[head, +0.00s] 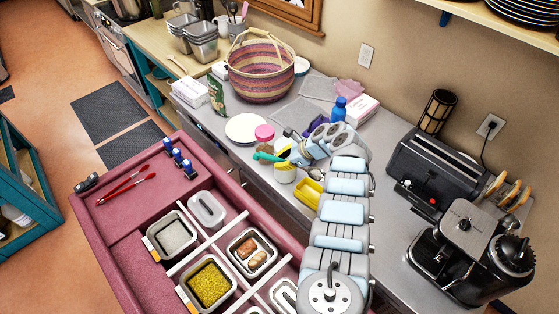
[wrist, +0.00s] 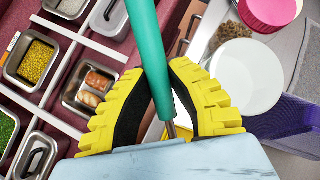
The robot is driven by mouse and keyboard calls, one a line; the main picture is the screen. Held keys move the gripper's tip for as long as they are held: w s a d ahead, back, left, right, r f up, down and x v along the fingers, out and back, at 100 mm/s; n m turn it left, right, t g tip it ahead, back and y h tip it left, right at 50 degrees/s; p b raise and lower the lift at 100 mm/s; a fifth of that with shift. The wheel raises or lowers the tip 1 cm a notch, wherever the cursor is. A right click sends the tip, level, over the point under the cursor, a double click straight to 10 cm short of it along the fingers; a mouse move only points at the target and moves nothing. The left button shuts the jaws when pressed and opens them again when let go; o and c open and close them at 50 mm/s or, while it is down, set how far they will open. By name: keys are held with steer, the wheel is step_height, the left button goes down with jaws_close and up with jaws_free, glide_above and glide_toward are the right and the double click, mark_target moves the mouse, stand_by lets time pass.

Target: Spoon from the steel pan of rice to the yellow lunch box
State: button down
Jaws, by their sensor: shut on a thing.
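My gripper (head: 286,155) is shut on a green-handled spoon, above the counter's front edge. In the wrist view the yellow-padded fingers (wrist: 155,100) close around its green handle (wrist: 148,50); the metal shaft runs down behind my wrist. In the head view the handle (head: 267,157) points left, and a metal spoon bowl (head: 316,174) shows right of the fingers; its contents cannot be told. The yellow lunch box (head: 308,195) sits on the counter just below, partly hidden by my arm. A steel pan with pale, rice-like contents (head: 172,235) is in the red cart; it also shows in the wrist view (wrist: 72,8).
A steel pan of yellow grains (head: 208,284) and a pan of brown pieces (head: 251,250) sit nearby. A white container (head: 285,174) and pink-lidded jar (head: 264,132) stand close to my gripper. A plate (head: 246,128), basket (head: 261,70) and toaster (head: 440,165) occupy the counter.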

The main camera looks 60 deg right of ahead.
step_height(320, 180, down, 3)
steer(key=shift+f+h+b, duration=0.2)
steer(key=shift+h+b, duration=0.1)
steer(key=shift+b, duration=0.5)
steer(key=shift+t+h+p, duration=0.3)
steer(key=shift+t+p, duration=0.1)
steer(key=shift+p, duration=0.2)
steer(key=shift+s+a+f+h, duration=0.1)
steer(key=shift+a+h, duration=0.05)
steer(key=shift+h, duration=0.35)
